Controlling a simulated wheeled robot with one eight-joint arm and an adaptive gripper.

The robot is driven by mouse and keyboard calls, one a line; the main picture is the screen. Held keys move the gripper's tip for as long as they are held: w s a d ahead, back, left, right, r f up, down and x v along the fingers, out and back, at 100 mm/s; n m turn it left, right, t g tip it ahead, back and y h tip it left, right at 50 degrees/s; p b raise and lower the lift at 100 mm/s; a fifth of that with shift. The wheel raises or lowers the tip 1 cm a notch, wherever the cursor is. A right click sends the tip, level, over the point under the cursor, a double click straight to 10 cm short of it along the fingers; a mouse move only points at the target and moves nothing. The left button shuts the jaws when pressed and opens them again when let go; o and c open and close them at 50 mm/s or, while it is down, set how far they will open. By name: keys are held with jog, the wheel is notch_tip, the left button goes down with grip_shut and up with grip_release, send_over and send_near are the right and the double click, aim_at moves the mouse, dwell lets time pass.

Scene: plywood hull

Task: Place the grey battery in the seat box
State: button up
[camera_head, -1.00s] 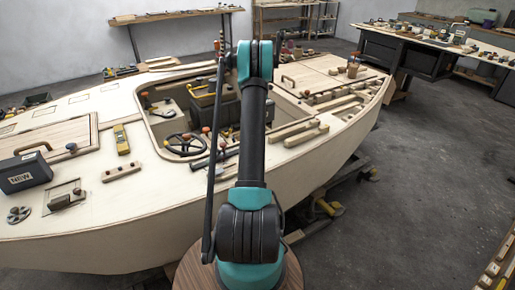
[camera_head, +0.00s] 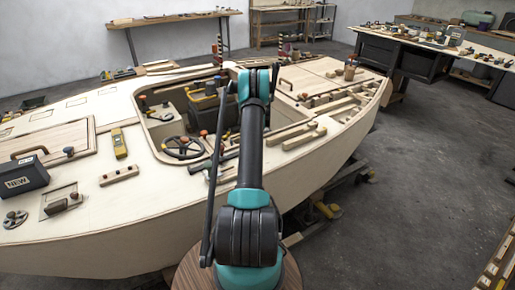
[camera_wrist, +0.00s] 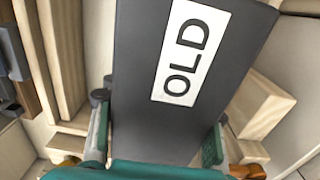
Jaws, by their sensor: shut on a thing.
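A dark grey battery (camera_wrist: 150,110) with a white OLD label fills the middle of the wrist view. My gripper (camera_wrist: 155,140) is shut on it, with one green finger on each side. In the head view my arm hides the gripper and this battery. A second dark grey battery (camera_head: 24,178), labelled NEW, stands on the left of the boat's deck. I cannot clearly pick out the seat box; a dark box-like shape (camera_head: 203,112) with yellow on top is in the cockpit, partly behind my arm.
Wooden blocks (camera_wrist: 262,104) flank the held battery in the wrist view. The cockpit has a steering wheel (camera_head: 184,148) and raised edges. A yellow level (camera_head: 119,143) and a wooden rail (camera_head: 119,175) lie on the left deck. Timber strips (camera_head: 303,139) lie on the right.

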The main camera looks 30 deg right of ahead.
jog(key=shift+f, duration=1.65)
jog(key=shift+f, duration=0.1)
jog(key=o, duration=1.4)
notch_tip(320, 180, up, 12)
jog(key=shift+r, duration=0.15)
